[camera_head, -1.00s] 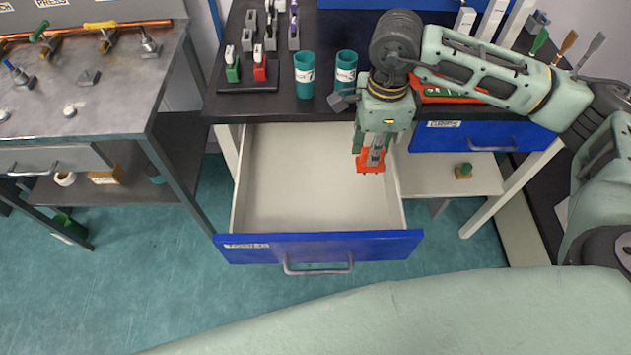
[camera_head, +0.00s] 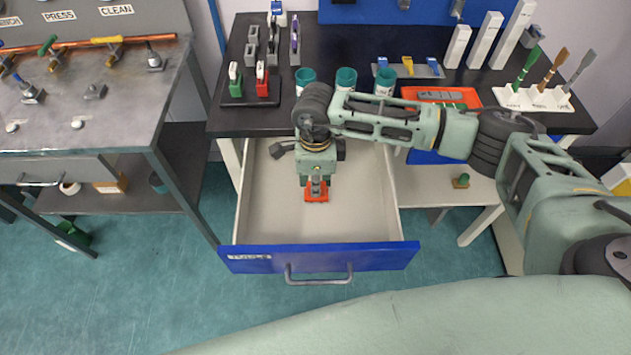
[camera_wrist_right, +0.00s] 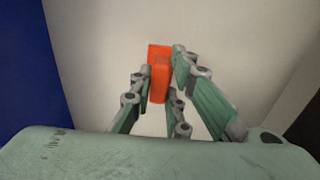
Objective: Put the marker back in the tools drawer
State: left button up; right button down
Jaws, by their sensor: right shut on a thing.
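The drawer (camera_head: 360,215) with a blue front (camera_head: 385,258) is pulled open under the black worktop. Its pale inside looks empty apart from what I hold over or in it. My right gripper (camera_head: 316,188) points down within the drawer's outline, near its middle. It is shut on the marker (camera_head: 316,197), which shows as an orange, block-like piece at the fingertips. The right wrist view shows the marker (camera_wrist_right: 159,70) between the fingers of my right gripper (camera_wrist_right: 160,85), against the pale drawer bottom. I cannot tell whether it touches the bottom. My left gripper is out of view.
The black worktop (camera_head: 350,35) behind carries teal cups (camera_head: 346,78), an orange tray (camera_head: 440,96) and a white holder (camera_head: 535,100) with coloured brushes. A metal bench (camera_head: 110,110) stands at left. The floor in front of the drawer is clear.

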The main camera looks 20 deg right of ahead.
jog(key=shift+f, duration=0.25)
jog(key=shift+f, duration=0.1)
jog(key=shift+f+b, duration=0.15)
jog(key=shift+b, duration=0.15)
jog(key=c, duration=1.7)
grip_release()
